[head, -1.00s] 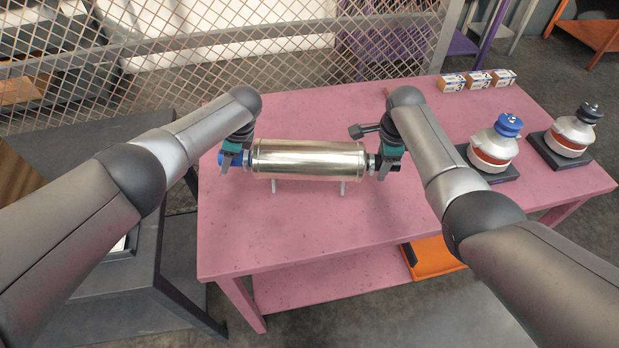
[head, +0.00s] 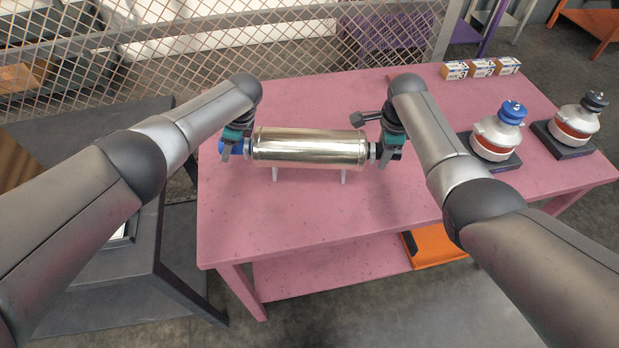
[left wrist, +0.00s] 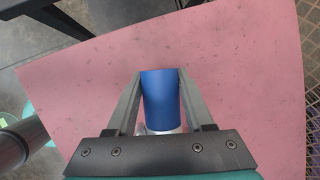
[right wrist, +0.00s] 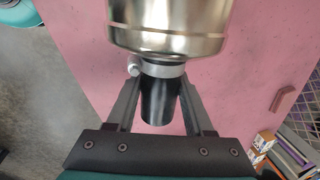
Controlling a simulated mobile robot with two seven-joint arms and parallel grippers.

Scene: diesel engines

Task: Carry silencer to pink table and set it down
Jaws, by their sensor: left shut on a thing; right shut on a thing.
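The silencer (head: 310,147) is a shiny metal cylinder with a blue end on the left and a black end on the right. It lies level over the pink table (head: 300,225), with two pale legs under it; I cannot tell whether they touch the top. My left gripper (head: 232,150) is shut on the blue end (left wrist: 160,100), which also shows in the left wrist view. My right gripper (head: 388,152) is shut on the black end (right wrist: 160,98), beside the metal body in the right wrist view.
Two silver and red filter units, one with a blue cap (head: 497,135) and one with a black cap (head: 577,125), stand on dark bases at the table's right. Small boxes (head: 482,68) line the back edge. A mesh fence (head: 300,55) stands behind. The table's front is clear.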

